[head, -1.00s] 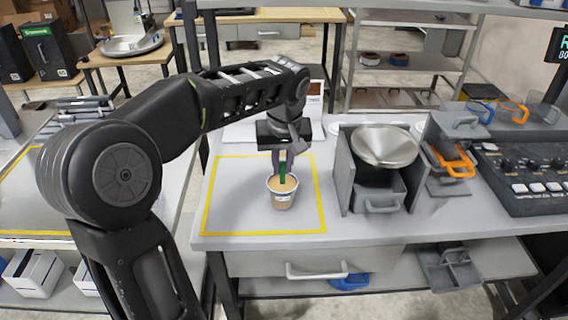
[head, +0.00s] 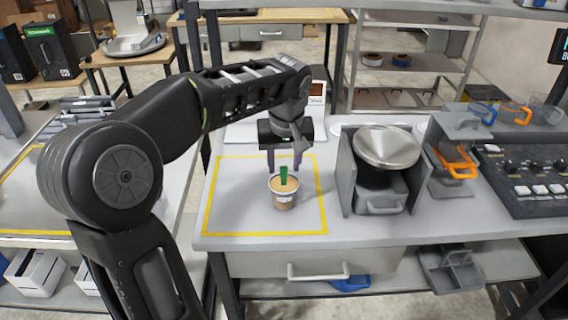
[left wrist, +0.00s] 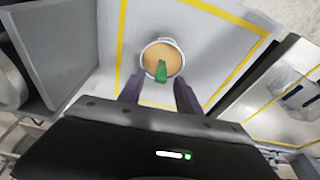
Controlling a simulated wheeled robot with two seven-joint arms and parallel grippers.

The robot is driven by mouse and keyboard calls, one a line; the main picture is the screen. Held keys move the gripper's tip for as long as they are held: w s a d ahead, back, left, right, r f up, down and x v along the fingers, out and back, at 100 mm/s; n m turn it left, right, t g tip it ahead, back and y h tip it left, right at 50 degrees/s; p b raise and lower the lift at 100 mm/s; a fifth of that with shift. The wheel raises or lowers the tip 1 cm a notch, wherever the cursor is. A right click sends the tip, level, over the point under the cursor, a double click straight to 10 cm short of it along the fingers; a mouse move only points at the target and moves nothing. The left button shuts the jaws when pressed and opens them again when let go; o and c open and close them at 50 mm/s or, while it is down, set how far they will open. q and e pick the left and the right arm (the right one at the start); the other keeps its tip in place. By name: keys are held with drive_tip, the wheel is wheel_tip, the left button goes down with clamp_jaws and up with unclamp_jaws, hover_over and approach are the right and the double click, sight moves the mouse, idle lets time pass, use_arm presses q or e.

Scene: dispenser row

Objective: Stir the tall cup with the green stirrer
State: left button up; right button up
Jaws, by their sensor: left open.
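A tall cup (head: 284,194) of light brown liquid stands upright inside the yellow outline on the table. It also shows in the left wrist view (left wrist: 173,46). The green stirrer (head: 283,175) stands in the cup, its upper part out of the liquid; in the left wrist view the stirrer (left wrist: 161,71) is near the rim on my gripper's side. My left gripper (head: 284,165) is open and empty, behind and slightly above the cup. In the left wrist view its fingers (left wrist: 158,90) are apart, with the stirrer beyond and between their tips. My right gripper is not seen.
A grey dispenser with a metal funnel (head: 386,146) stands right of the outlined area (head: 240,234). Beyond it are a stand with orange-handled scoop (head: 457,161) and a control panel (head: 525,180). The outlined area around the cup is free.

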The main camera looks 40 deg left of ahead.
use_arm(q)
drive_tip(key=v, duration=0.7)
drive_tip(key=shift+s, duration=0.1)
idle(0.4)
